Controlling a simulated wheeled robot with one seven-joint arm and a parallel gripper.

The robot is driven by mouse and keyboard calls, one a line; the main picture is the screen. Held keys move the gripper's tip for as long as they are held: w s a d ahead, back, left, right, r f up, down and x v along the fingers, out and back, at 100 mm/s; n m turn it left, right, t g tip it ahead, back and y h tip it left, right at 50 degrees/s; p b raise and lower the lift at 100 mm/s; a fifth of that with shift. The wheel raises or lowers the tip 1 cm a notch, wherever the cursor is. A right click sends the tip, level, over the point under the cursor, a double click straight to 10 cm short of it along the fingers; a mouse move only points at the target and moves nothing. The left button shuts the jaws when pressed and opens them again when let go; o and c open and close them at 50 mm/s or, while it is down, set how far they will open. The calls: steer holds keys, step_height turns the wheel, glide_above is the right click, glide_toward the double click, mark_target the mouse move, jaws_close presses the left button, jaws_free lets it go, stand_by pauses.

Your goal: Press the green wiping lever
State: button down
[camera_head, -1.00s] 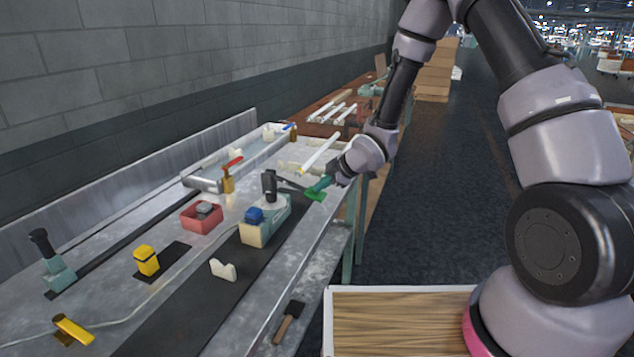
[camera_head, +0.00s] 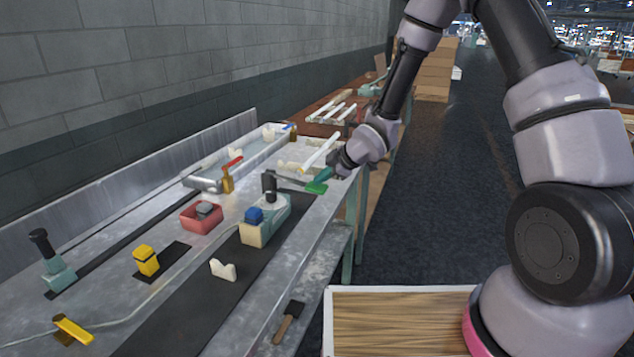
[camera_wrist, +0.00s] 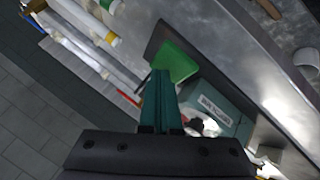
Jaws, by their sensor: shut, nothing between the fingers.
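The green wiping lever's pad (camera_head: 317,188) sits at the end of a dark arm from the teal wiper unit (camera_head: 277,213), over the front edge of the metal bench. In the wrist view the flat green pad (camera_wrist: 175,62) lies just beyond my fingertips. My gripper (camera_head: 323,175) is just above and behind the pad, with its teal fingers together and nothing between them. The fingers also show in the wrist view (camera_wrist: 160,88); they overlap the pad's left edge there, and I cannot tell whether they touch it.
A red-handled brass valve (camera_head: 229,178), a red box (camera_head: 202,217) and a yellow block (camera_head: 146,260) stand to the left. White tubes (camera_head: 320,153) lie behind my gripper. A brush (camera_head: 288,322) lies at the bench's front. Open floor lies right of the bench.

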steer(key=shift+r, duration=1.45)
steer(key=shift+r, duration=2.5)
